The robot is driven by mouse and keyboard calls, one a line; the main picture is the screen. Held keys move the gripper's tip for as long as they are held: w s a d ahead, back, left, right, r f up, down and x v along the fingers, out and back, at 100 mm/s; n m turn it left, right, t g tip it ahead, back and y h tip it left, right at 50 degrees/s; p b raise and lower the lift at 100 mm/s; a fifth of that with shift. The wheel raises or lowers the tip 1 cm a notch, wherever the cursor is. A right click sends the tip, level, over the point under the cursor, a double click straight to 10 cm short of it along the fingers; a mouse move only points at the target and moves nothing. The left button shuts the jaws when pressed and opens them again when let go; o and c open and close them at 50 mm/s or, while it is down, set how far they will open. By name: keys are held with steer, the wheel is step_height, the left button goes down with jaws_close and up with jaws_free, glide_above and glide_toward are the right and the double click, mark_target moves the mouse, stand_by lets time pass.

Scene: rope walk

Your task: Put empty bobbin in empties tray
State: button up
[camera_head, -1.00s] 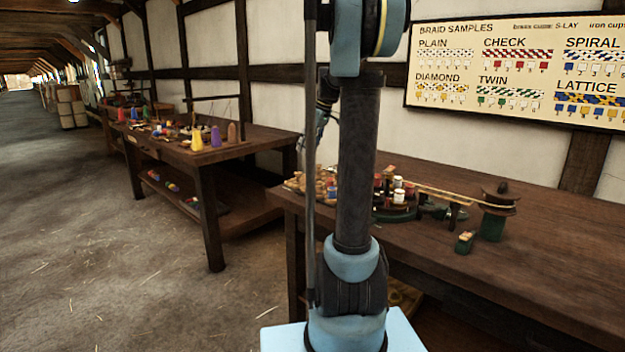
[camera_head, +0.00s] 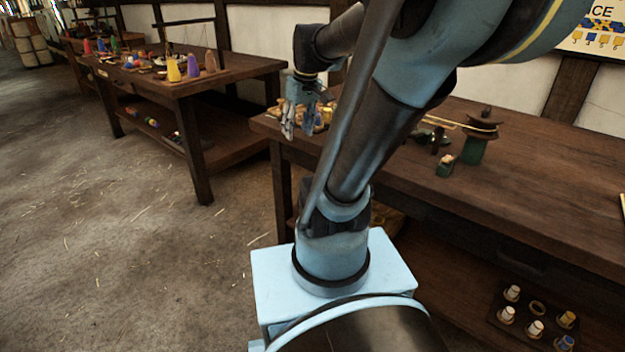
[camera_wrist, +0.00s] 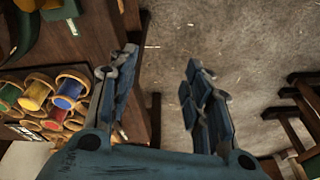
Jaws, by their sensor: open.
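My gripper (camera_head: 299,122) is open and empty in the head view, in the air by the left end of the near workbench. In the wrist view its spread fingers (camera_wrist: 163,78) have only floor between them. To their left, on the bench, is a group of wooden bobbins; a yellow-wound (camera_wrist: 36,95), a blue-wound (camera_wrist: 69,91) and a red-wound bobbin (camera_wrist: 56,114) show there. The same group (camera_head: 322,113) is partly hidden behind my gripper in the head view. I cannot tell which bobbin is empty, nor make out which container is the empties tray.
The near workbench (camera_head: 545,170) has wide bare room at right. A green-based stand (camera_head: 474,150) and a small green block (camera_head: 446,166) are on it. A dark rack (camera_head: 497,300) with several bobbins sits low at right. Another bench (camera_head: 240,70) holds coloured cones.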

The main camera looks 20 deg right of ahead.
steer(key=s+d+f+m+h, duration=0.1)
steer(key=s+f+m, duration=0.2)
steer(key=s+f, duration=0.8)
steer(key=shift+s+d, duration=0.25)
steer(key=shift+s, duration=0.25)
